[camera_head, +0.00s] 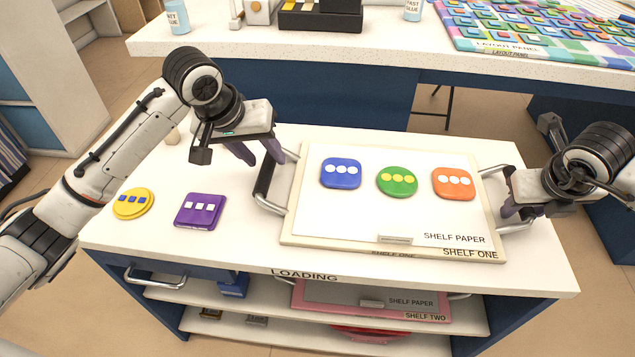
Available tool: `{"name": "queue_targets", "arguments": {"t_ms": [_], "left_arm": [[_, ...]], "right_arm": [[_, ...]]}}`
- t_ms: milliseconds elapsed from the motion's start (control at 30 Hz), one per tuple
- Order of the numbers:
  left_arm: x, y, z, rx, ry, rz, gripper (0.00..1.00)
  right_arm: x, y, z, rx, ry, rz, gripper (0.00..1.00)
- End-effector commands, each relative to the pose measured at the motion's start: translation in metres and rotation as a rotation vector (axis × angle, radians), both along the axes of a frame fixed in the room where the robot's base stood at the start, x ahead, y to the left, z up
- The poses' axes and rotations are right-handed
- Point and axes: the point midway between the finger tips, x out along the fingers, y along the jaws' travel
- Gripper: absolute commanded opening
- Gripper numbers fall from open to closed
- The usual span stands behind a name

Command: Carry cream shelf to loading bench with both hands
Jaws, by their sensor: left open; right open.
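The cream shelf (287,240), marked SHELF ONE, lies flat on the white top of the loading bench (130,248). White shelf paper (330,220) covers it, with a blue tile (341,173), a green tile (397,181) and an orange tile (453,182) in a row. My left gripper (262,158) is open, its fingers just above and beside the left handle (264,190). My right gripper (520,208) is open at the right handle (515,227) and partly hides it; I cannot tell whether it touches.
A round yellow piece (133,204) and a purple tile (201,210) lie left of the shelf. A pink shelf (330,303), marked SHELF TWO, sits on the rack below. Behind stands another bench (330,47) with a layout panel (510,50) and glue bottles.

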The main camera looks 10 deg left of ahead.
Motion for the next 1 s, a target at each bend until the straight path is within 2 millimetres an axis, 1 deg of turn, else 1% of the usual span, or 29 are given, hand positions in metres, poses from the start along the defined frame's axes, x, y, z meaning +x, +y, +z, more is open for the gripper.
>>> {"name": "queue_targets", "arguments": {"t_ms": [33,100,200,300,400,567,667,1000], "left_arm": [[-0.004,0.002,0.013,0.0,-0.006,0.0,0.4],[-0.01,0.004,0.027,0.001,-0.006,-0.001,0.4],[-0.018,0.006,0.045,0.0,-0.005,0.0,0.4],[-0.025,0.008,0.059,0.0,-0.003,-0.001,0.4],[-0.03,0.009,0.068,0.0,-0.002,-0.001,0.4],[-0.033,0.01,0.074,-0.001,-0.001,0.0,0.4],[-0.033,0.01,0.074,-0.001,0.0,0.0,0.4],[-0.033,0.01,0.074,-0.001,0.0,0.0,0.4]], "right_arm": [[0.0,0.0,0.0,0.0,0.0,0.0,0.4],[0.0,0.0,0.0,0.0,0.0,0.0,0.4],[0.0,0.0,0.0,0.0,0.0,0.0,0.4],[0.0,0.0,0.0,0.0,0.0,0.0,0.4],[0.0,0.0,0.0,0.0,0.0,0.0,0.4],[-0.002,0.0,0.006,0.0,-0.001,0.0,0.4],[-0.007,0.003,0.018,0.001,-0.003,0.002,0.4],[-0.036,0.012,0.083,0.0,-0.004,0.002,0.4]]}}
